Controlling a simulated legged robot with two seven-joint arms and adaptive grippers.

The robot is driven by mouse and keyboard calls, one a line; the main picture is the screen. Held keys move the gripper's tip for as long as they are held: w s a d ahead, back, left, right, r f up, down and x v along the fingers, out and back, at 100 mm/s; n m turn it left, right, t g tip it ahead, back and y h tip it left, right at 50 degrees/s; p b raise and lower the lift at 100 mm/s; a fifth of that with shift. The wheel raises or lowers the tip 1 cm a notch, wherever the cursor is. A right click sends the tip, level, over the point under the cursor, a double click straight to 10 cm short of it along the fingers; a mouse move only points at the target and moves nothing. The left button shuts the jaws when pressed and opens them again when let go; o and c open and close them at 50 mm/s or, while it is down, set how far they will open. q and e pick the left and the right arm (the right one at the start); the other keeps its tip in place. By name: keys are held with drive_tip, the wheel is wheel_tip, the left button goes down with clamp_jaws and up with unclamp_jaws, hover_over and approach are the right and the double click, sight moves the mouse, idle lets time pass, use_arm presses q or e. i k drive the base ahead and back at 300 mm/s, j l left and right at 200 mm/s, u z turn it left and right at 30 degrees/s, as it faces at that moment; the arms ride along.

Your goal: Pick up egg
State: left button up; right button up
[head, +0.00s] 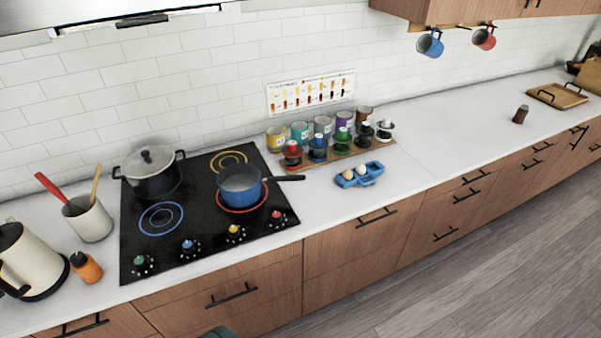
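A small blue egg holder (368,181) stands on the white counter, right of the cooktop and close to the front edge. A brown egg (348,175) sits in its left part. A paler egg (361,170) sits just behind and to the right of it. Both eggs are small in view, and their lower parts are hidden in the holder. Neither of my grippers shows in the head view. Only a dark green rounded shape pokes in at the bottom edge, and I cannot tell what it is.
A blue pan (241,190) stands on the black cooktop (190,222), its handle pointing right towards the eggs. A dark pot (151,178) stands behind left. A wooden rack (300,161) with several coloured jars is behind the egg holder. The counter (440,140) to the right is mostly clear.

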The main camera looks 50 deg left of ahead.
sight(347, 174)
drive_tip(key=u, duration=1.2)
